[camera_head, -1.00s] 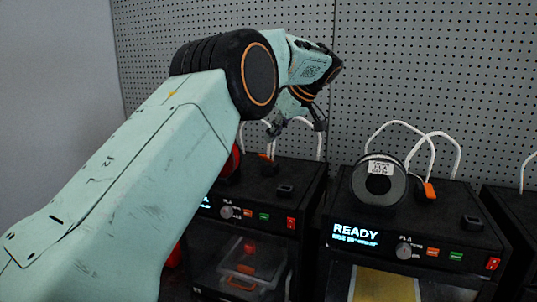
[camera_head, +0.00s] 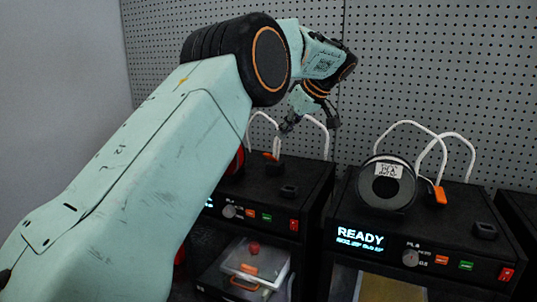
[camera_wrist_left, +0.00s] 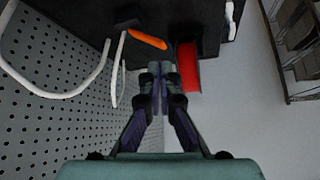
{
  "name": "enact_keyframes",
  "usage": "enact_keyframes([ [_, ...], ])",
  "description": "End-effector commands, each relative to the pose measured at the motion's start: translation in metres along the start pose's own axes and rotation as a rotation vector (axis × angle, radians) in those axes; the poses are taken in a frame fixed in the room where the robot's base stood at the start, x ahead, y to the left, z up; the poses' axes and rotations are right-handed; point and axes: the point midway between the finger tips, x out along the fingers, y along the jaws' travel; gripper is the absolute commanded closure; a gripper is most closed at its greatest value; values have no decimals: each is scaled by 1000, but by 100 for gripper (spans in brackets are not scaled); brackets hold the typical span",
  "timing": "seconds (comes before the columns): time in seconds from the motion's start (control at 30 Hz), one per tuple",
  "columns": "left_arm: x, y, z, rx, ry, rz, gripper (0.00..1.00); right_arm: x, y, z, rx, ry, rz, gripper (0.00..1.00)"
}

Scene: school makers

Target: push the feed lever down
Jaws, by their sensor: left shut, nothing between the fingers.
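An orange feed lever (camera_head: 270,156) sits on top of the left black printer (camera_head: 302,190), beside the white tubes. A second orange lever (camera_head: 440,195) is on the right printer (camera_head: 470,212), beside its spool. My left gripper (camera_head: 311,121) is above and behind the left printer's lever in the head view, apart from it. In the left wrist view its fingers (camera_wrist_left: 160,85) are together and empty, just below an orange lever (camera_wrist_left: 147,39) in the picture, with no clear contact. My right gripper is not in view.
A red spool (camera_wrist_left: 188,67) is close beside the fingers in the left wrist view. White tubes (camera_head: 318,128) loop up near the gripper. A black spool (camera_head: 387,185) sits on the right printer, whose screen reads READY. A pegboard wall (camera_head: 430,70) stands behind.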

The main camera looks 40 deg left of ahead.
Motion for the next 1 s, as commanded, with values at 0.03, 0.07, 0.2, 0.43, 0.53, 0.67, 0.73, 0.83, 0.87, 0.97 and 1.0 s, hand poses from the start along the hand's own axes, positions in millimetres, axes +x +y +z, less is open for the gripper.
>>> enact_keyframes([
  [0.03, 5, 0, 0, 0, -1, -3, 100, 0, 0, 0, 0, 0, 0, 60],
  [0.07, 8, 0, 0, 0, -2, -4, 100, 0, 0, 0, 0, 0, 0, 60],
  [0.2, 26, 1, 1, 1, -2, -4, 100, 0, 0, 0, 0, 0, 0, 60],
  [0.43, 52, 2, 1, 0, -1, -4, 100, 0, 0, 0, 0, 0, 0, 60],
  [0.53, 59, 3, 0, 0, -1, -1, 100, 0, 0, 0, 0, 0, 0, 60],
  [0.67, 65, 3, 0, 0, -1, -2, 100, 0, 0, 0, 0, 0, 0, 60],
  [0.73, 66, 3, 0, 0, -1, -2, 100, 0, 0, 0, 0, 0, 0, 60],
  [0.83, 67, 3, 0, 0, -1, -2, 100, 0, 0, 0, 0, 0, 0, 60],
  [0.87, 67, 3, 0, 0, -1, -2, 100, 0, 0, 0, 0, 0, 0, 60],
  [0.97, 67, 3, 0, 0, -1, -1, 100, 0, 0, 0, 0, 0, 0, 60],
  [1.0, 67, 3, 0, 0, -1, -1, 100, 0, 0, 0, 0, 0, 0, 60],
])
